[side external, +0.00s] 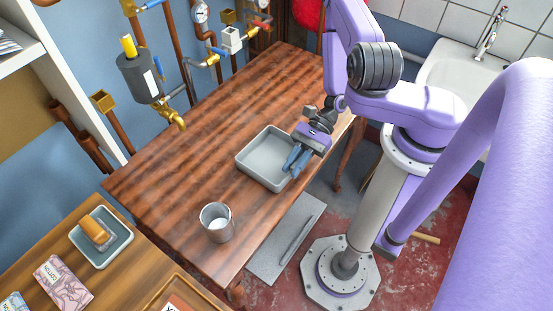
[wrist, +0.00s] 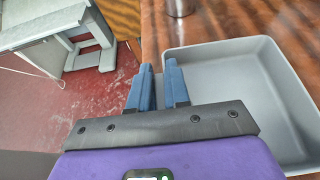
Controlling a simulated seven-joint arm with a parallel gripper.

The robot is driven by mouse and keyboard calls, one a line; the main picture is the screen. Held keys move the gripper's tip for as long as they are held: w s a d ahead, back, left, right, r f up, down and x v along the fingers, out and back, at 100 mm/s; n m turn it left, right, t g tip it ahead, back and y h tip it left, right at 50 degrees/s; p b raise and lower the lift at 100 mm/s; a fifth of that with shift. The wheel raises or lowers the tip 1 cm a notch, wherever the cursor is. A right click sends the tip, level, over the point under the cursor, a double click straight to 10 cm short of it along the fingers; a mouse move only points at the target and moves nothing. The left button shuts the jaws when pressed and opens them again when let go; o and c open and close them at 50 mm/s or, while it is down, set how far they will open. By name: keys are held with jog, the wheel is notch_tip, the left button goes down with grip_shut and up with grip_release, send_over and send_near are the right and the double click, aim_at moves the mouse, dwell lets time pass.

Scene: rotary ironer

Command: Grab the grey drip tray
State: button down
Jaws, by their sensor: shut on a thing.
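The grey drip tray (side external: 262,160) is a shallow, open, empty box on the wooden table, near its right edge. My gripper (side external: 294,162) is at the tray's right side, with its blue fingers pointing down at the wall. In the wrist view the tray (wrist: 235,62) fills the right half. There the gripper's blue fingers (wrist: 160,88) are shut on the tray's near wall, one finger inside and one outside. The exact contact is partly hidden by the gripper body. The tray looks level, and I cannot tell whether it is lifted.
A metal cup (side external: 216,222) with white contents stands on the wooden table (side external: 165,190), nearer the camera than the tray. Pipes and a brass tap (side external: 176,118) are along the back wall. A second table holds a small dish (side external: 118,254) with an orange-brown block. The table's far part is clear.

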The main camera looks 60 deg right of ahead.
jog(key=shift+r, duration=0.15)
jog(key=shift+r, duration=4.85)
